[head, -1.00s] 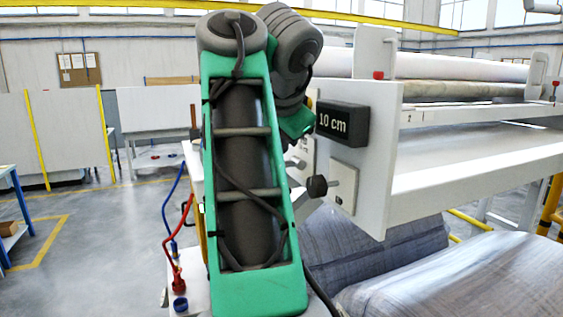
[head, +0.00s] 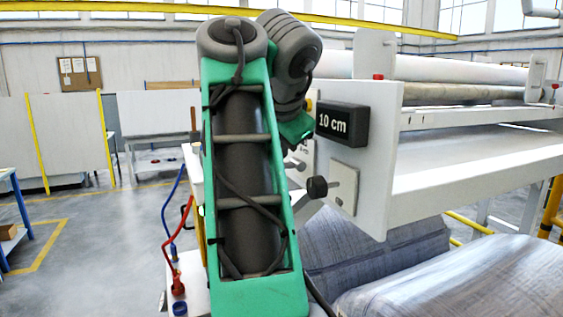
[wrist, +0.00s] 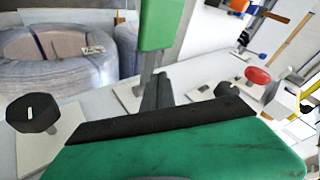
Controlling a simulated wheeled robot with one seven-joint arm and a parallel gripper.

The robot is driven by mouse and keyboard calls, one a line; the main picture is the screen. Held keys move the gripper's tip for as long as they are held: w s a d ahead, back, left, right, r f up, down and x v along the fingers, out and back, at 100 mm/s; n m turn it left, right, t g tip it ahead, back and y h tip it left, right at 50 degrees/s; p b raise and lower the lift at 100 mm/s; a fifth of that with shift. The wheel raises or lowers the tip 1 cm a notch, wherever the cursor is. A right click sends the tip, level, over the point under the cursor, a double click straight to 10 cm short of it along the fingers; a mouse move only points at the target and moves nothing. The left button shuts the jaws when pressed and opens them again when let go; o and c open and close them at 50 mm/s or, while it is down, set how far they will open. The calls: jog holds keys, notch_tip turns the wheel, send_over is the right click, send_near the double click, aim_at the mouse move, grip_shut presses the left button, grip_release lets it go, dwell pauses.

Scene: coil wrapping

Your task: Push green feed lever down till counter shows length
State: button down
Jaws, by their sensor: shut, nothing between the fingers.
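The green feed lever (wrist: 160,24) shows at the top of the wrist view, a green handle on a grey shaft that rises from a plate. My gripper (wrist: 158,78) is shut and empty, its dark fingers pointing toward the lever's shaft, below the green handle in the picture. I cannot tell whether they touch. In the head view my arm hides the lever and the fingers. The dark counter (head: 342,124) on the machine's white side panel reads "10 cm".
A black knob (head: 317,187) sticks out from the panel below the counter; a black knob (wrist: 32,113) is at the left in the wrist view. A red knob (wrist: 258,75) stands at the right. Wrapped rolls (head: 460,283) lie under the machine's shelf (head: 480,165).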

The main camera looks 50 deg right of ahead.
jog(key=shift+f, duration=0.2)
dwell(0.6)
jog(key=shift+r+p, duration=0.85)
jog(key=shift+r, duration=0.2)
jog(key=r+p, duration=0.4)
jog(key=r, duration=0.1)
jog(key=shift+s+d+p, duration=0.1)
jog(key=shift+d+p, duration=0.1)
jog(key=shift+p, duration=0.15)
